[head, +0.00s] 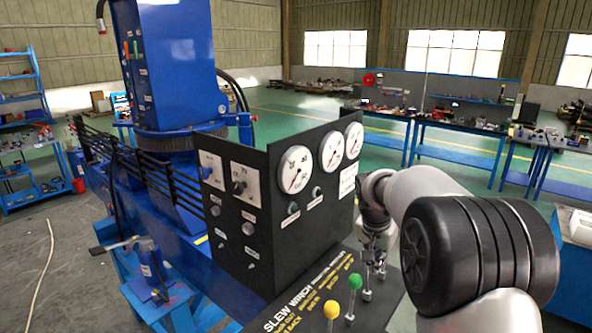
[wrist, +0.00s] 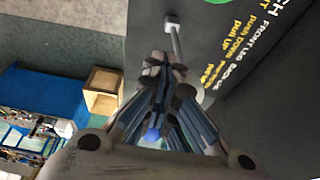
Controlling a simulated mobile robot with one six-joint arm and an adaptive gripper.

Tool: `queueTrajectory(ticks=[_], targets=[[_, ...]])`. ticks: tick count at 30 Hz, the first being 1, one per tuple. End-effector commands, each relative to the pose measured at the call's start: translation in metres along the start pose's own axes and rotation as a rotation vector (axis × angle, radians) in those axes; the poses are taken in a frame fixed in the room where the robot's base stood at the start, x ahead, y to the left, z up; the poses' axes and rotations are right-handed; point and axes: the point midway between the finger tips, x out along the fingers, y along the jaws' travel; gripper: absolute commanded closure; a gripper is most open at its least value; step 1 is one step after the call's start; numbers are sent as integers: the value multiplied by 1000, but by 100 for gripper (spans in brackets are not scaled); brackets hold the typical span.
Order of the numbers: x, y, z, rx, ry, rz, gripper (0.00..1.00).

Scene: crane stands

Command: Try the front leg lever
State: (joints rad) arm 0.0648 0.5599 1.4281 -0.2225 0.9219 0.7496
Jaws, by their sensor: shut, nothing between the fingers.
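The sloped black lever panel (head: 305,298) is at the lower middle of the head view, with yellow and white lettering. A yellow-knobbed lever (head: 331,310) and a green-knobbed lever (head: 354,283) stand on it. Beside them, metal lever shafts (head: 367,288) rise close below my gripper (head: 375,250); their tops are hidden. In the wrist view, my gripper (wrist: 155,65) is shut and empty, with its fingertips close beside a metal lever shaft (wrist: 175,42).
An upright black gauge panel (head: 290,205) with dials and switches stands left of my gripper. The blue crane column (head: 175,70) and its blue base are farther left. Workbenches (head: 460,130) line the back. Green floor between is open.

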Motion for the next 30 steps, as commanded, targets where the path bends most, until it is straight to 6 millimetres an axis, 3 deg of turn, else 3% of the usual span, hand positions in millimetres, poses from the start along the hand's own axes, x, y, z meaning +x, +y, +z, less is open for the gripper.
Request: queueTrajectory(ticks=[30], targets=[[-2, -32, 0, 0, 3, -6, 100]])
